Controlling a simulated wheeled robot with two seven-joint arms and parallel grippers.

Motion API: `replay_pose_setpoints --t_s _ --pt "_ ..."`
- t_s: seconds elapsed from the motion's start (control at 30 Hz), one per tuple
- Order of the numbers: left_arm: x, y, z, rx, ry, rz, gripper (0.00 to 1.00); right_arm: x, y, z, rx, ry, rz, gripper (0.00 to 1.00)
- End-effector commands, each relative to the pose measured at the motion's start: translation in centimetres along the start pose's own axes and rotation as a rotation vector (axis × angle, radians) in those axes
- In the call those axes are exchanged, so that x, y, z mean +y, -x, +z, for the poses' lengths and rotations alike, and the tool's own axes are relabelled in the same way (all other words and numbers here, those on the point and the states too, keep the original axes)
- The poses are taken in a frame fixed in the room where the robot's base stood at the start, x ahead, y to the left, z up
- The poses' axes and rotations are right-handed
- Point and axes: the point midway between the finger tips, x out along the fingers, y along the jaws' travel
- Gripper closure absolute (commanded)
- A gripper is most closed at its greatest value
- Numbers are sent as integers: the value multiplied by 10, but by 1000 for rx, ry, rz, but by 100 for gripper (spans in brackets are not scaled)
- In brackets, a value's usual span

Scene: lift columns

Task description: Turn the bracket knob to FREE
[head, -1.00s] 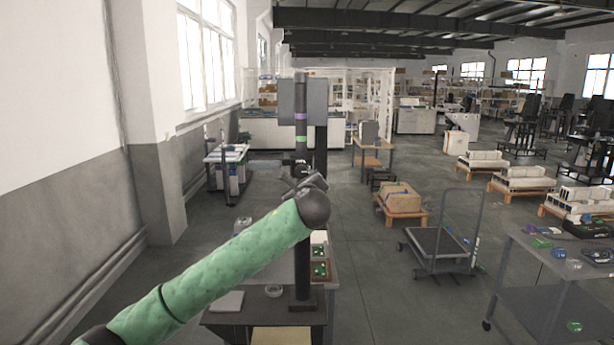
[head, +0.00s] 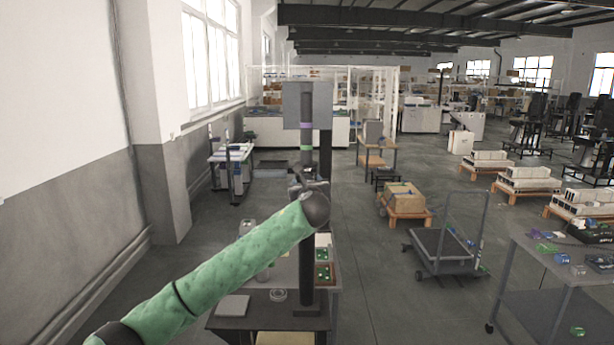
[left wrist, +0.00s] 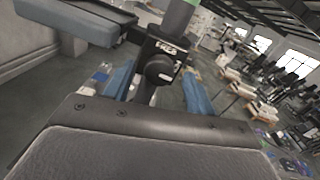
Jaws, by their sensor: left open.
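In the left wrist view, a black bracket (left wrist: 156,48) on the column has white lettering that seems to read FREE. The round dark knob (left wrist: 160,69) is below that lettering.
The column's table (head: 230,322) holds a white pad (head: 232,306), a small round dish (head: 278,295) and a tray with green items (head: 323,273). A cart (head: 440,249) stands to the right. A grey table (head: 560,262) with small parts is at the right edge. Floor between is clear.

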Motion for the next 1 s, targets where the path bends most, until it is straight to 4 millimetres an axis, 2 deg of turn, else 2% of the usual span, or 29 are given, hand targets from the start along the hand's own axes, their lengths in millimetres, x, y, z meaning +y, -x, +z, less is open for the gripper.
replay_pose_setpoints --t_s 0.2,0.47,0.57,0.7,1.0 --pt "0 -13 0 1 0 0 45 0 8 -1 0 0 0 64" --pt "0 -14 -1 0 1 -1 45 -1 8 -2 0 -1 -1 64" --pt "0 -14 0 0 1 0 60 -2 8 -2 0 -1 -1 64" --pt "0 -14 0 0 1 0 88 -2 8 -2 0 -1 -2 64" --pt "0 -14 -2 2 28 0 89 -1 4 -1 1 -1 -1 64"
